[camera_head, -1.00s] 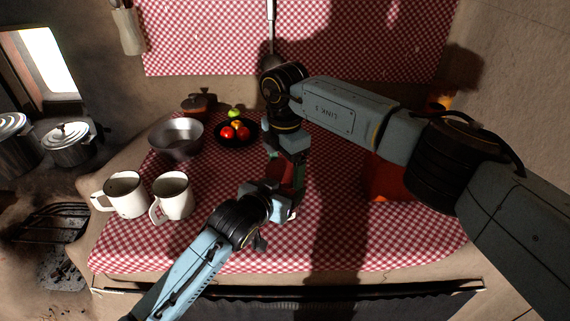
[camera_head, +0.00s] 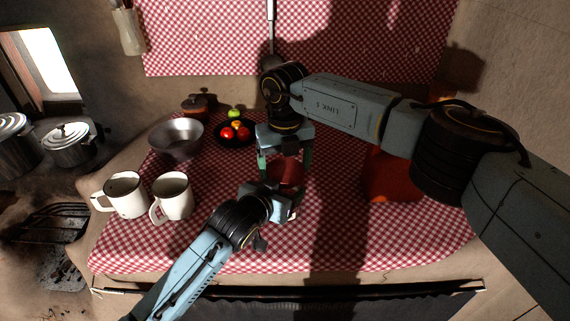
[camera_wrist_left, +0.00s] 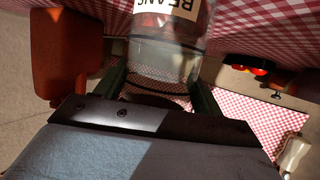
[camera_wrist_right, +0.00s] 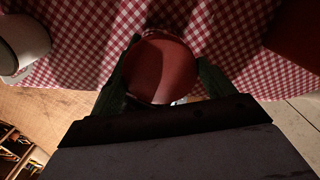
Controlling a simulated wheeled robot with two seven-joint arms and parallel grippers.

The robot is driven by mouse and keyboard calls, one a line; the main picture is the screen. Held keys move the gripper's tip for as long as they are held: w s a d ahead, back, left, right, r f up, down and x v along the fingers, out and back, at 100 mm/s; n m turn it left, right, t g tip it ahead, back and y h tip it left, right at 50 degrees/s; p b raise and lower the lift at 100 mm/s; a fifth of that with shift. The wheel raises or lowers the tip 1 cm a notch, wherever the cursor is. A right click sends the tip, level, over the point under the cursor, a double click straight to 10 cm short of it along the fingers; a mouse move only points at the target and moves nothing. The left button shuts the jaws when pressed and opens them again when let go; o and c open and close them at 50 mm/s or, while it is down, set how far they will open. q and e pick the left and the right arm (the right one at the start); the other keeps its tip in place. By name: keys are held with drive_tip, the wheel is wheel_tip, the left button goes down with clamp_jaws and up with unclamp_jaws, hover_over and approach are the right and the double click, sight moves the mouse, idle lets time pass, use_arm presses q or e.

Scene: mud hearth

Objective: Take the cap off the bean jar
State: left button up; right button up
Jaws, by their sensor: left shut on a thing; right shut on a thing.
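The bean jar (camera_wrist_left: 165,55) is clear glass with a white BEANS label and shows between my left gripper's fingers in the left wrist view. My left gripper (camera_head: 277,196) is shut on the jar's body from the front, low over the tablecloth. The dark red cap (camera_wrist_right: 160,70) is round and fills the space between my right gripper's fingers in the right wrist view. My right gripper (camera_head: 284,165) points down from above and is shut on the cap. The cap (camera_head: 286,172) partly shows between its fingers in the head view. The seam between cap and jar is hidden.
Two white mugs (camera_head: 173,196) and a metal bowl (camera_head: 176,139) stand left on the checked tablecloth (camera_head: 215,254). A dark plate of fruit (camera_head: 225,143) lies behind. A red-orange container (camera_head: 388,178) stands to the right, partly behind my right arm. The front cloth is clear.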

drive_tip(key=o, duration=1)
drive_tip(key=shift+r, duration=0.15)
wheel_tip(320, 180, up, 4)
drive_tip(key=shift+r, duration=0.1)
drive_tip(key=r+m, duration=0.1)
drive_tip(key=m, duration=0.2)
drive_tip(key=shift+a+r+m, duration=0.1)
drive_tip(key=shift+r+m, duration=0.3)
drive_tip(key=m, duration=0.2)
drive_tip(key=r+m, duration=0.1)
drive_tip(key=m, duration=0.1)
drive_tip(key=shift+r, duration=0.3)
drive_tip(key=shift+f, duration=3.95)
drive_tip(key=shift+c, duration=0.2)
